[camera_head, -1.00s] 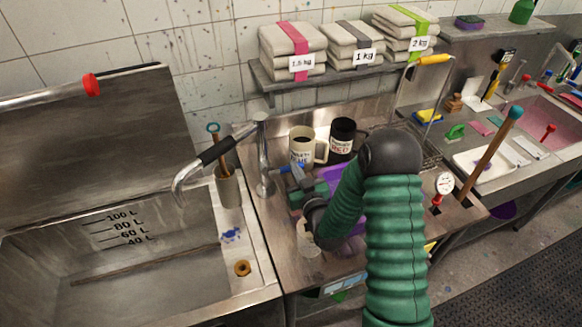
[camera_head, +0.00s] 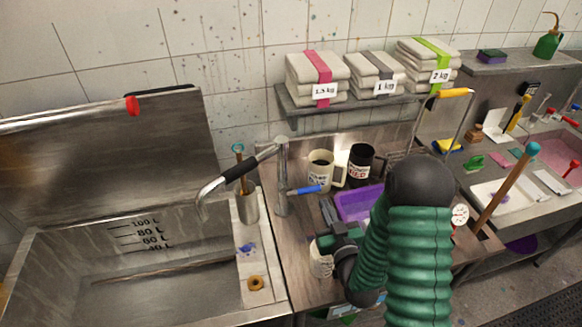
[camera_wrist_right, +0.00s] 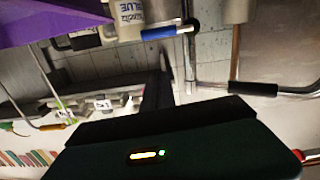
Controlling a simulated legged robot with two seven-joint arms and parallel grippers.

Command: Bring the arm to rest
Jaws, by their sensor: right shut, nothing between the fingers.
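My right arm (camera_head: 415,250), green and ribbed with a black elbow, reaches over the steel counter in the head view. Its gripper (camera_head: 327,211) is shut and empty, beside the purple tray (camera_head: 358,204) and just below and right of the tap's blue lever (camera_head: 306,190). In the right wrist view my dark gripper body fills the lower middle. The blue lever (camera_wrist_right: 158,33) shows beyond it, apart from it. The fingertips are small and dark in the head view. My left gripper is not in view.
Two mugs, cream (camera_head: 320,170) and black (camera_head: 361,162), stand behind the tray. A white container (camera_head: 320,262) is partly hidden below my gripper. A black-handled spout (camera_head: 240,168) overhangs the large sink (camera_head: 130,285) at left. A wooden stick (camera_head: 506,188) leans at right.

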